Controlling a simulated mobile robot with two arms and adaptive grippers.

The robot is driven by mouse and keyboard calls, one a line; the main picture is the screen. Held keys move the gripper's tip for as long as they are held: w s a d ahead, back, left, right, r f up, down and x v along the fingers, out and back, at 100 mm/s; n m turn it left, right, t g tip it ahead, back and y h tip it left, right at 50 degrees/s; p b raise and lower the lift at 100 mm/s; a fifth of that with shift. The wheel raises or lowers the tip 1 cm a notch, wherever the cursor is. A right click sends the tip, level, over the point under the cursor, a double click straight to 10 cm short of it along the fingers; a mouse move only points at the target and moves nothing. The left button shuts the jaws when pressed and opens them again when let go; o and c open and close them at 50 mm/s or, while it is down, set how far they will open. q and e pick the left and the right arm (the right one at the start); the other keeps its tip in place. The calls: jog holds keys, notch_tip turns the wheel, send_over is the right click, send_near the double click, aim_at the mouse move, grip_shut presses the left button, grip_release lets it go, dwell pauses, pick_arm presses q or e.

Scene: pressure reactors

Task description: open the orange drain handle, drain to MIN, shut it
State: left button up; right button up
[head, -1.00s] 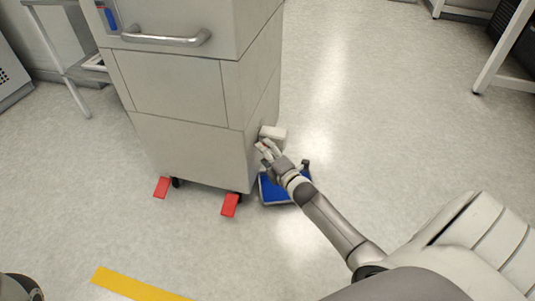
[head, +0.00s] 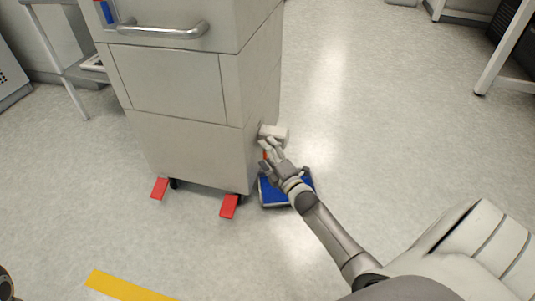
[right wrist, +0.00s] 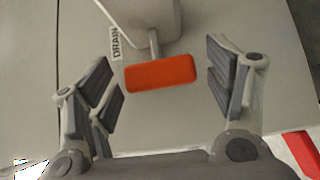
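The orange drain handle (right wrist: 161,73) shows in the right wrist view, below a grey drain fitting (right wrist: 154,14) and beside a "DRAIN" label (right wrist: 116,43). In the head view only a sliver of the handle (head: 265,155) shows, low on the cabinet's right side. My right gripper (head: 268,148) is at that side. In the right wrist view its open fingers (right wrist: 164,82) stand to the left and right of the handle, with gaps on both sides. No level gauge with a MIN mark can be made out.
The cabinet (head: 190,150) stands on casters with red pedals (head: 229,206). A blue tray (head: 283,190) lies on the floor under my right gripper. A yellow strip (head: 130,285) marks the floor in front. The floor to the right is clear.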

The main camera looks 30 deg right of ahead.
jog(key=shift+s, duration=0.1)
jog(key=s+a, duration=0.1)
jog(key=s, duration=1)
jog(key=shift+s, duration=0.4)
